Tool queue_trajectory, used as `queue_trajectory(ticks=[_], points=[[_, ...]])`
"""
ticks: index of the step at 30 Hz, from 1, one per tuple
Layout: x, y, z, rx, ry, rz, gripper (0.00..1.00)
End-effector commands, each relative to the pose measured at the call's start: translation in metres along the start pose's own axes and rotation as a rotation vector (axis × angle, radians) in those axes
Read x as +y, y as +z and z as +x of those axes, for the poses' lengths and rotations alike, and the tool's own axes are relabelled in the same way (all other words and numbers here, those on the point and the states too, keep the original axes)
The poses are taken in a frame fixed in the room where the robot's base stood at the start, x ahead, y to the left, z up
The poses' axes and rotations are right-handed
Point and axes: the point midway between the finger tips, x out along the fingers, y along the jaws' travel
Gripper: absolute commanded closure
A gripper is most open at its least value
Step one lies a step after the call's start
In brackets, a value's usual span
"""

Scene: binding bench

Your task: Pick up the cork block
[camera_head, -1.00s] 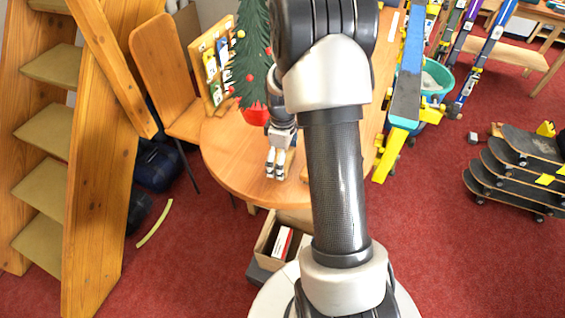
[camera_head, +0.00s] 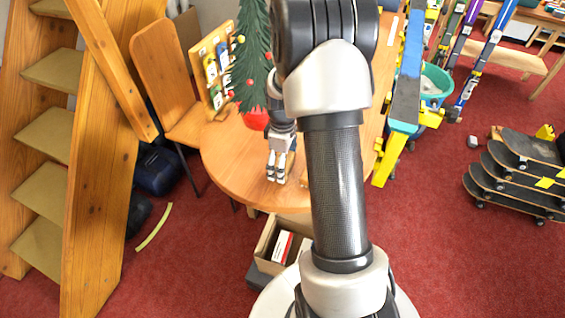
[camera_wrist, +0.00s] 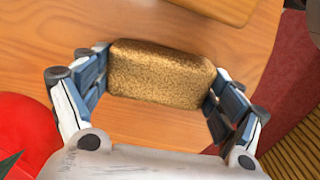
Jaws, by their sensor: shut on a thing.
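The cork block (camera_wrist: 162,72), a speckled brown brick with rounded edges, lies across the middle of the wrist view. My gripper (camera_wrist: 160,82) is shut on it, with one blue-grey finger pad against each short end. The block is over the wooden table (camera_wrist: 140,120); whether it touches the surface is not clear. In the head view my gripper (camera_head: 276,181) is low over the near part of the round table (camera_head: 228,165), fingers pointing down. The block cannot be made out clearly there behind the fingers and arm.
A second tan block (camera_wrist: 222,6) lies beyond the cork block. A red pot (camera_head: 256,119) with a small decorated tree (camera_head: 251,70) stands behind my gripper. An open box (camera_head: 267,238) is below the table's near edge. The table's left part is clear.

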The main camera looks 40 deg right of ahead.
Motion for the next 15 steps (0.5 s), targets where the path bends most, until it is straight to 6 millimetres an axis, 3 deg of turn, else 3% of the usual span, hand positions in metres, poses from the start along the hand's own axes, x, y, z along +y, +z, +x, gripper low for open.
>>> queue_trajectory(ticks=[8, 15], points=[[0.001, -0.001, -0.034, 0.002, 0.004, 0.0, 0.36], [0.001, -0.001, -0.097, 0.003, 0.006, 0.0, 0.36]])
